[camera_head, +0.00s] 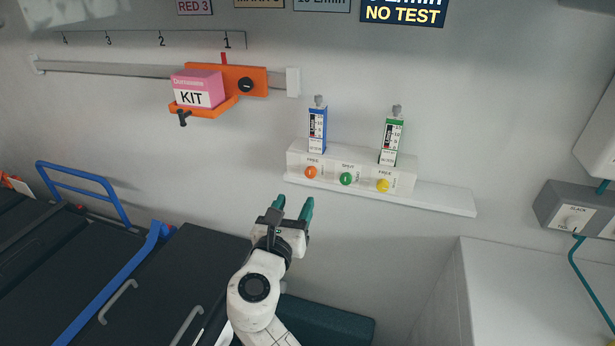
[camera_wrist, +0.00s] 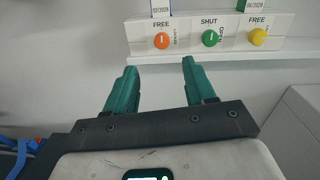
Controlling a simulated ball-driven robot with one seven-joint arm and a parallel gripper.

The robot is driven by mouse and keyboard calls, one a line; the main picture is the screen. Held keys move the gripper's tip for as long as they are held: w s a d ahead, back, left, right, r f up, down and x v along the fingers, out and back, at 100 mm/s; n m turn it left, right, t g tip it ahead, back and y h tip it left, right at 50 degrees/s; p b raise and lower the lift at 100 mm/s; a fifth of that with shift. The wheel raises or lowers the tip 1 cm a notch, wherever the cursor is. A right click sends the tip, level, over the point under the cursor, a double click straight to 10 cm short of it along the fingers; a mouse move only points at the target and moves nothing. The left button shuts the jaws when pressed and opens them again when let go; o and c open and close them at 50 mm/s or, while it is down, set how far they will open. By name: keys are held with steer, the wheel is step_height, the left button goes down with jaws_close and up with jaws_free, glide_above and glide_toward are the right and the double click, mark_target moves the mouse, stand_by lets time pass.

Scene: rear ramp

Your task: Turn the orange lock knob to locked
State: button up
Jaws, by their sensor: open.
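The orange lock knob (camera_head: 310,172) is the leftmost of three knobs on a white wall panel (camera_head: 331,163). In the wrist view the orange knob (camera_wrist: 162,40) has a pale upright mark under the word FREE, with small sideways text at its right. My gripper (camera_head: 293,204) is open and empty, below and a little left of the orange knob. In the wrist view the green fingers of my gripper (camera_wrist: 158,67) point up toward the panel, apart from it, with the orange knob above the gap between them.
A green knob (camera_head: 346,179) and a yellow knob (camera_head: 383,185) sit right of the orange one. A blue-labelled unit (camera_head: 317,128) and a green-labelled unit (camera_head: 391,138) stand above the panel. A white ledge (camera_head: 440,199) runs beneath. A pink kit box (camera_head: 198,89) sits upper left.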

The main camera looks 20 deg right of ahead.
mark_target(310, 174)
steer(key=x, duration=1)
steer(key=shift+d, duration=0.15)
jaws_close()
